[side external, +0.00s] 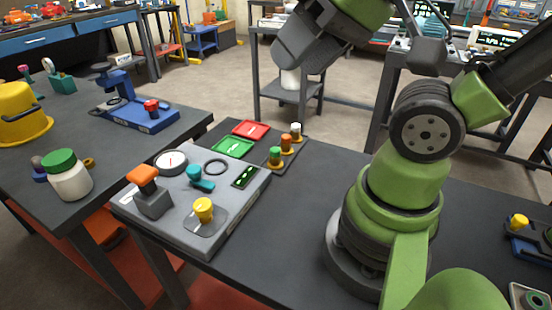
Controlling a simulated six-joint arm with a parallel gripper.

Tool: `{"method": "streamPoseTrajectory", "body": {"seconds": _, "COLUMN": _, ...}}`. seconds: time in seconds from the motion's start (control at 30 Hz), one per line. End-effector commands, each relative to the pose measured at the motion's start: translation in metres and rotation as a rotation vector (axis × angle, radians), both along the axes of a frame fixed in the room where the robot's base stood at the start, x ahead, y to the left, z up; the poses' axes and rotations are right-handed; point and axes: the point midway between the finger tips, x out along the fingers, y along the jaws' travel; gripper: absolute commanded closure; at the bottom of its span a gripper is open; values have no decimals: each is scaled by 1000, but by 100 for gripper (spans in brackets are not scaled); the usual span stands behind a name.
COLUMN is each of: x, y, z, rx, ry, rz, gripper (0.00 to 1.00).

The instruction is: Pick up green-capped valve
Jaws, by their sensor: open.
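A small green-capped valve (274,156) stands upright at the near end of a dark holder at the back of the table, in a row with an orange-capped piece (286,143) and a white-capped piece (296,131). Its lower body is partly hidden by the holder. My gripper (291,58), a grey end on my green arm, hangs at the top middle, well above and apart from the valve. It is open, with nothing seen in it. Its fingers are hard to make out.
A grey panel (225,222) with a gauge, an orange switch, a teal handle and a yellow knob lies left of my base. Red (251,130) and green (233,147) trays lie behind it. A green-lidded jar (66,175) stands on the left bench. The dark tabletop between holder and base is clear.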

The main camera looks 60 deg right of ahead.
Motion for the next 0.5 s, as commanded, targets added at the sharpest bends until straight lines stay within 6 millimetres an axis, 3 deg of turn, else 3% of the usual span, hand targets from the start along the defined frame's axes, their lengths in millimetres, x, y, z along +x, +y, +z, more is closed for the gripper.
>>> {"method": "streamPoseTrajectory", "body": {"seconds": 0.07, "x": 0, "y": 0, "z": 0, "rx": 0, "ry": 0, "rz": 0, "gripper": 41}}
{"method": "streamPoseTrajectory", "body": {"seconds": 0.33, "x": 1, "y": 0, "z": 0, "rx": 3, "ry": 4, "rz": -7, "gripper": 41}}
{"method": "streamPoseTrajectory", "body": {"seconds": 0.5, "x": 20, "y": -11, "z": -4, "rx": 62, "ry": 87, "rz": -168, "gripper": 41}}
